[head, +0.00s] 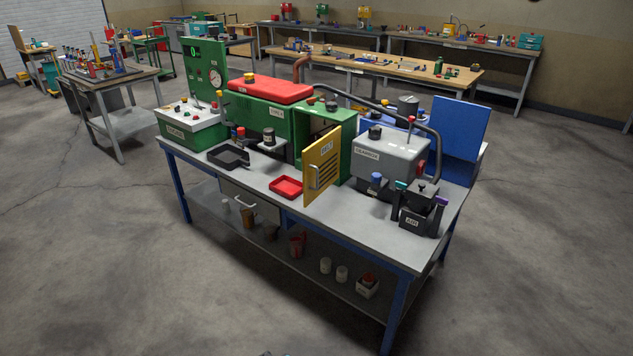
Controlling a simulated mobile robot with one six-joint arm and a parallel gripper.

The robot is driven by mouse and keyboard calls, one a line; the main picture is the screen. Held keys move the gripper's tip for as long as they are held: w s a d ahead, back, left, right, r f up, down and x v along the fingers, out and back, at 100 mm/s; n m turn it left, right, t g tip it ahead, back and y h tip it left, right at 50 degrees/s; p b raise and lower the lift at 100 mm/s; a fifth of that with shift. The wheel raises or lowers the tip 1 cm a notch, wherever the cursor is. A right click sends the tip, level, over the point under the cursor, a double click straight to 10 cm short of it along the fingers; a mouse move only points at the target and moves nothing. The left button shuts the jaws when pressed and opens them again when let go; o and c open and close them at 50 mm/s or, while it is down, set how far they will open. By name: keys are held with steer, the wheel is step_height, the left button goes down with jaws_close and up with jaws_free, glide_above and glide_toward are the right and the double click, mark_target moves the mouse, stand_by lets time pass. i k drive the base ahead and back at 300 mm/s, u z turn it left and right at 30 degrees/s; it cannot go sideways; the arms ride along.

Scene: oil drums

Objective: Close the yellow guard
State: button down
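The yellow guard (321,167) is a hinged door with dark slots, a label reading "BELT" and a grey handle (314,177) on its face. It stands open, swung out toward the front of the bench from the green housing (331,126). The housing's opening shows to the upper left of the guard. My gripper is not clearly in view; only a small dark shape shows at the bottom edge of the head view, and I cannot tell what it is.
The grey-topped bench (345,224) has blue legs. A red tray (286,187) and a black tray (229,157) lie left of the guard. A grey gearbox (386,160) and a black block (417,215) stand to its right. The floor in front is clear.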

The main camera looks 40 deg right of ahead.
mark_target(322, 160)
steer(key=i, duration=0.85)
steer(key=u, duration=0.05)
